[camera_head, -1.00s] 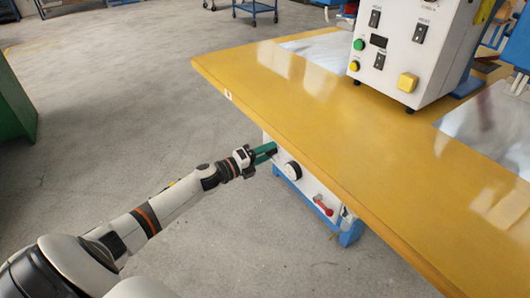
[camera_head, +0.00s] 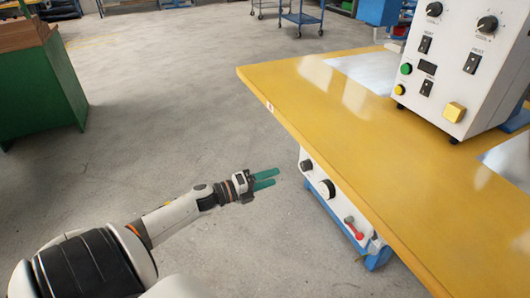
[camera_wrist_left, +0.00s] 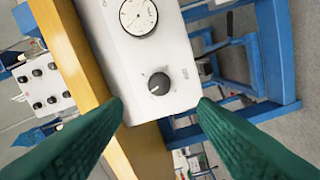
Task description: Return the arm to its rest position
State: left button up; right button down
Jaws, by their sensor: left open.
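My left arm comes in from the lower left in the head view. Its gripper (camera_head: 265,180) has two green fingers, which are apart with nothing between them. It is over bare floor, left of the white panel (camera_head: 335,200) under the yellow table, with a gap between. In the left wrist view the green fingers (camera_wrist_left: 160,105) are spread, and the panel with a black knob (camera_wrist_left: 158,83) and a round gauge (camera_wrist_left: 138,17) shows beyond them. My right gripper is in neither view.
The yellow table (camera_head: 350,125) fills the right side, with a white control box (camera_head: 455,60) on it. A green cabinet (camera_head: 45,90) stands at the upper left. A blue cart (camera_head: 301,18) is at the back. The grey floor between is clear.

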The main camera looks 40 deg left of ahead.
pick_arm(q)
jog(key=shift+s+a, duration=0.2)
jog(key=shift+s, duration=0.25)
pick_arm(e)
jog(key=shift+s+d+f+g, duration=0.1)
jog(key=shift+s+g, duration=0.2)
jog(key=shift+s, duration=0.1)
pick_arm(q)
jog(key=shift+d, duration=0.1)
